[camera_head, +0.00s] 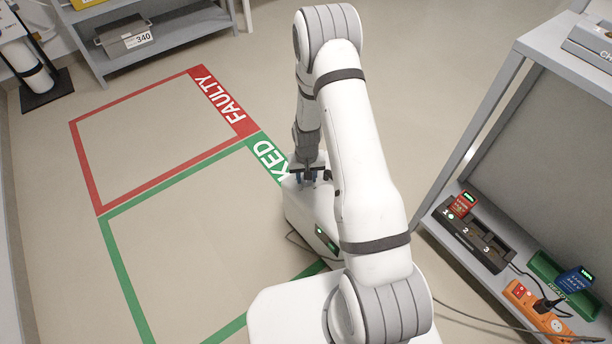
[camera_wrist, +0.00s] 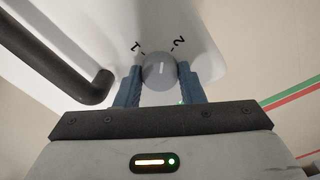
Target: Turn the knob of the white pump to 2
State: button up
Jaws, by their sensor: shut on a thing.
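The white pump (camera_head: 298,212) stands on the floor by the green-marked area, partly hidden behind my arm. In the wrist view its white casing (camera_wrist: 215,25) carries a round grey knob (camera_wrist: 160,72) with a short pale pointer line. A "1" is printed at the upper left of the knob and a "2" at the upper right. The line points up, between the two numbers. My gripper (camera_wrist: 159,78) has its blue fingers on both sides of the knob, shut on it. In the head view my gripper (camera_head: 310,173) is over the pump's top; the knob is hidden there.
A dark curved handle (camera_wrist: 80,75) is close left of my fingers. A rack (camera_head: 440,185) at right holds a numbered charger (camera_head: 465,236), a red battery (camera_head: 465,204), a blue battery (camera_head: 574,281) and an orange power strip (camera_head: 533,308). The red FAULTY area (camera_head: 220,100) is empty. Cables cross the floor.

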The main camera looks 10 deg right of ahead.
jog(key=m, duration=0.4)
jog(key=shift+s+m, duration=0.1)
jog(key=shift+m, duration=0.3)
dwell(0.4)
jog(key=o, duration=1)
notch_tip(320, 180, up, 8)
jog(key=p, duration=0.2)
jog(key=shift+f+p, duration=0.1)
jog(key=shift+p, duration=0.3)
